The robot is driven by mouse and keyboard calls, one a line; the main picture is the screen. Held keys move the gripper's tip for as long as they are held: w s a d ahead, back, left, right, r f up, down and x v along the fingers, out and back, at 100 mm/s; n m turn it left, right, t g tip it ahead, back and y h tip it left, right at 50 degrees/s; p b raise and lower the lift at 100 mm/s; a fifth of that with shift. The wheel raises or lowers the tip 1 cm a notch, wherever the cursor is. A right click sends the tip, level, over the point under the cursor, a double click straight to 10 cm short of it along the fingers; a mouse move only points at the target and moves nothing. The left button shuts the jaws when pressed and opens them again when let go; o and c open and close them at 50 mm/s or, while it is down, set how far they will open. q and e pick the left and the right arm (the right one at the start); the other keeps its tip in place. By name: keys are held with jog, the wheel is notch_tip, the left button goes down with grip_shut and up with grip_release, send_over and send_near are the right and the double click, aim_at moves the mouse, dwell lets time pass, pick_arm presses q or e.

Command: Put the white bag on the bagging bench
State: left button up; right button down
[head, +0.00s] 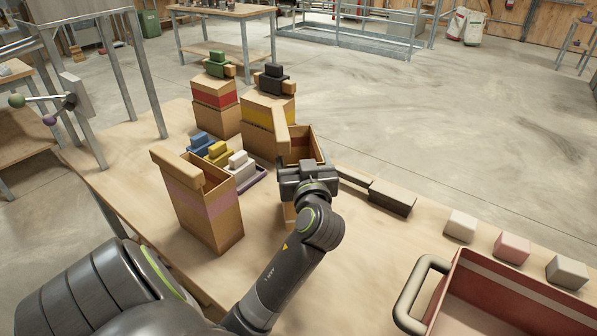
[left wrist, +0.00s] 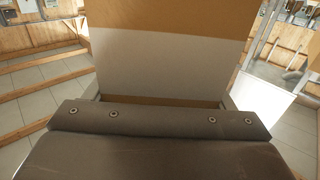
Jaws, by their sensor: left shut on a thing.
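The white bag, a tan box-like open bag (head: 305,146), stands upright at the middle of the wooden table in the head view. My left gripper (head: 303,180) is shut on its near side and hides much of it. In the left wrist view the bag with its broad white band (left wrist: 155,65) rises straight ahead of the gripper (left wrist: 160,105). I cannot tell whether its bottom touches the table. A wooden bench (head: 222,12) stands at the back; I cannot tell if it is the bagging bench. My right gripper is not in view.
Bags with purple (head: 210,203), red (head: 215,95) and yellow (head: 268,114) bands stand close by. A tray (head: 262,177) holds coloured blocks. A dark scoop-like tool (head: 391,198), pale and pink blocks (head: 511,248) and a red crate (head: 455,285) lie to the right.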

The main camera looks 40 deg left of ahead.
pick_arm(q)
notch_tip(320, 180, down, 4)
jog(key=shift+f, duration=0.1)
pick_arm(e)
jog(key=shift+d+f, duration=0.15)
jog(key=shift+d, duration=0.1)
pick_arm(q)
jog(key=shift+f, duration=0.1)
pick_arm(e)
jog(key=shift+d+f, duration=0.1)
pick_arm(q)
jog(key=o, duration=2)
jog(key=shift+o, duration=0.2)
